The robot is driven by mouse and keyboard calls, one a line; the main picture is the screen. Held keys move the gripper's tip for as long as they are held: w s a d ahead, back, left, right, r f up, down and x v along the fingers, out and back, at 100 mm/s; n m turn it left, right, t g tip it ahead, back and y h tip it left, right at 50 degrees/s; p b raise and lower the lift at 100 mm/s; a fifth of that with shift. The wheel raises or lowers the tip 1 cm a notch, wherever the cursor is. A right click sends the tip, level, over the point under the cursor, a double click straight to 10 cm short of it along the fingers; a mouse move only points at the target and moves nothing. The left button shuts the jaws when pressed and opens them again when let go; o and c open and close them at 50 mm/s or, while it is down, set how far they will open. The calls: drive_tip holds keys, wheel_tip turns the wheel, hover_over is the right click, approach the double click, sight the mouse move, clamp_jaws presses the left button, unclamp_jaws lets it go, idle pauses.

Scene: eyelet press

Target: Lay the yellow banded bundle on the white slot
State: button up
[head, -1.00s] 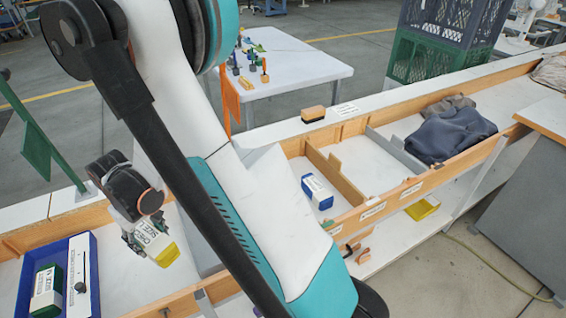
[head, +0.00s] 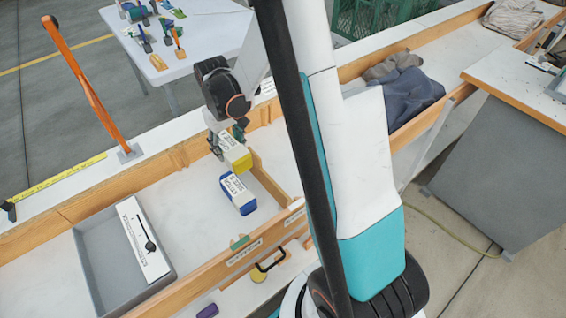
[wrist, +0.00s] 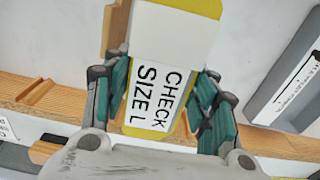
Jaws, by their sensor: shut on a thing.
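My gripper (head: 227,143) is shut on the yellow banded bundle (head: 238,161), a yellow block with a white band. In the wrist view the bundle (wrist: 158,75) sits between the teal fingers, its label reading "CHECK SIZE L". My gripper holds it over the white-floored trough, behind a blue banded bundle (head: 238,194) that lies there. Whether the yellow bundle touches anything below is hard to tell. The white floor (head: 185,205) shows between the grey tray and the blue bundle. Which part is the white slot is not clear; no marking for it is readable.
A grey tray (head: 95,262) with a white card stands at the left in the trough. A wooden divider (head: 267,178) is right of the blue bundle. Dark cloth (head: 412,96) lies farther right. An orange post (head: 85,85) rises at the back rail.

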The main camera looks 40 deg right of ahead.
drive_tip(key=s+d+r, duration=0.2)
drive_tip(key=d+r, duration=0.1)
drive_tip(key=d, duration=1.4)
drive_tip(key=shift+m, duration=0.3)
drive_tip(key=f+b, duration=0.3)
drive_tip(key=f, duration=0.7)
drive_tip(key=f+b, duration=0.4)
drive_tip(key=f, duration=0.6)
drive_tip(key=shift+w+a+f, duration=0.1)
drive_tip(key=shift+a, duration=0.1)
drive_tip(key=shift+f, duration=0.1)
drive_tip(key=o, duration=1.3)
wheel_tip(320, 180, up, 12)
drive_tip(key=p, duration=0.4)
drive_tip(key=shift+p, duration=0.4)
